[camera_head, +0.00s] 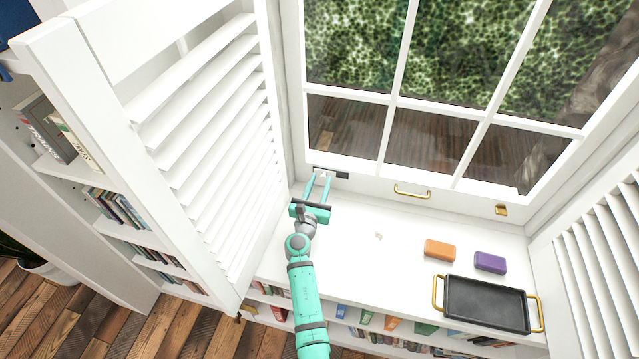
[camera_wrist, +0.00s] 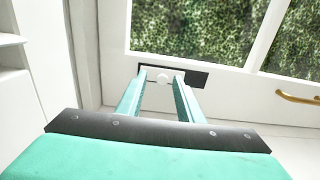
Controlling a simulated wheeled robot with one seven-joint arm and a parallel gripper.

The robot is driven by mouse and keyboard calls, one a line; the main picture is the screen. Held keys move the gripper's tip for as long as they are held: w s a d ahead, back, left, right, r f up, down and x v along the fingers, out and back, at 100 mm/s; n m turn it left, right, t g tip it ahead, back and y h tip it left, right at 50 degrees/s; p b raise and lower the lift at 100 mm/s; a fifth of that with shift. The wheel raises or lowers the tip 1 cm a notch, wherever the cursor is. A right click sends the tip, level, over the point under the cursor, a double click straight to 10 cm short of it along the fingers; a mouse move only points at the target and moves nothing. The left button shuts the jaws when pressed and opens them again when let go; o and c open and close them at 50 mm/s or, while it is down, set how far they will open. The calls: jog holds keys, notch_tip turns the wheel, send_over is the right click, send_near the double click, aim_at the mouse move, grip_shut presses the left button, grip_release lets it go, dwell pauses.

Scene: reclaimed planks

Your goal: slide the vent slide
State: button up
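The vent slide is a small white knob (camera_wrist: 163,80) in front of a dark slot plate (camera_wrist: 198,77) on the white window frame's lower rail. In the head view the dark plate (camera_head: 342,175) sits low at the window's left end. My gripper (camera_head: 318,177) reaches up to the plate's left part. In the wrist view my gripper (camera_wrist: 160,78) has its two teal fingers apart, one on each side of the knob. The fingertips are close to the plate. I cannot tell whether either finger touches the knob.
A brass handle (camera_head: 411,192) and a brass latch (camera_head: 501,210) are on the lower rail to the right. An orange block (camera_head: 440,250), a purple block (camera_head: 490,262) and a black tray (camera_head: 440,297) with brass handles rest on the white sill. A louvred shutter (camera_head: 215,120) stands close on the left.

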jog(key=v, duration=1)
jog(key=shift+s, duration=0.4)
